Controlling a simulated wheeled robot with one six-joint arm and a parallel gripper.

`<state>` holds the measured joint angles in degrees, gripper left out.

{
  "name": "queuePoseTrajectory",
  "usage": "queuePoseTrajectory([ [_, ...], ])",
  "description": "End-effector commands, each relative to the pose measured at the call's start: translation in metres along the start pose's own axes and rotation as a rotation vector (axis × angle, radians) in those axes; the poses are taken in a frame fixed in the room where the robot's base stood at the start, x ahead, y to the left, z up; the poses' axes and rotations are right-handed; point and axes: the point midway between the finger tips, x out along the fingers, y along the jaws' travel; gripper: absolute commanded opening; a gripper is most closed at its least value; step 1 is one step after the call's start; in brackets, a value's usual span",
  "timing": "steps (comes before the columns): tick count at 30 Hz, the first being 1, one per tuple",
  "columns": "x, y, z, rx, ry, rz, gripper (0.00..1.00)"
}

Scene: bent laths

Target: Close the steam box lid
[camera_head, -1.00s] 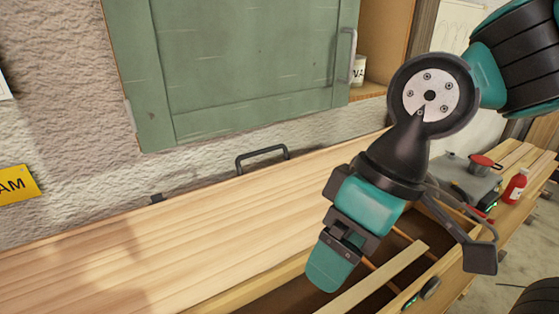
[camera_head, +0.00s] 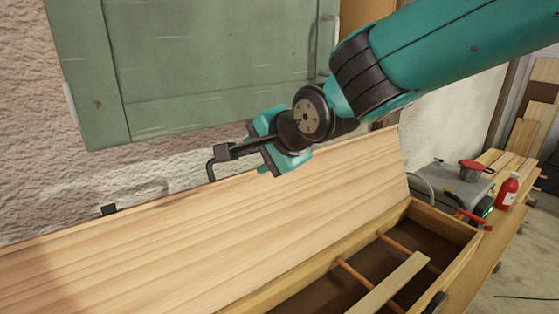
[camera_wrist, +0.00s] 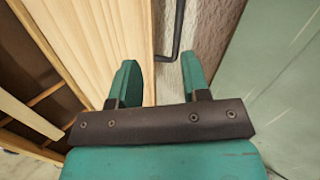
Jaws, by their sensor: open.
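The steam box lid (camera_head: 150,250) is a wide pale wooden panel. It stands open, tilted back toward the wall, above the long wooden box (camera_head: 455,222). A dark bar handle (camera_head: 210,172) sits at the lid's upper edge, partly hidden by my gripper in the head view. My gripper (camera_head: 268,150) is at that upper edge, beside the handle. In the wrist view the two teal fingers (camera_wrist: 161,78) are apart with nothing between their tips. The handle (camera_wrist: 179,35) shows ahead of the gap, nearer the right finger. I see no clear contact.
A green cabinet (camera_head: 200,70) hangs on the rough wall close above my gripper. The open box holds cross rods and a loose lath (camera_head: 390,285). A hinge-like dark bracket (camera_head: 109,210) is at the left.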

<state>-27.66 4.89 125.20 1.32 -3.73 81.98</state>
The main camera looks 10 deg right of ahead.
Motion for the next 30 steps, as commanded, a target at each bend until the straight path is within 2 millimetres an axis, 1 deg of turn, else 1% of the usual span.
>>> queuePoseTrajectory([
  [1,0.012,-0.002,-0.001,0.062,0.018,-0.038,0.43],
  [3,0.018,-0.009,-0.005,0.132,0.039,-0.079,0.43],
  [7,0.023,-0.015,-0.013,0.189,0.057,-0.111,0.43],
  [10,0.028,-0.014,-0.017,0.195,0.062,-0.111,0.43],
  [13,0.040,-0.014,-0.020,0.196,0.065,-0.109,0.43],
  [23,0.092,-0.021,-0.020,0.191,0.059,-0.107,0.43],
  [24,0.099,-0.019,-0.019,0.191,0.058,-0.109,0.43],
  [30,0.123,-0.023,-0.020,0.190,0.057,-0.109,0.43],
])
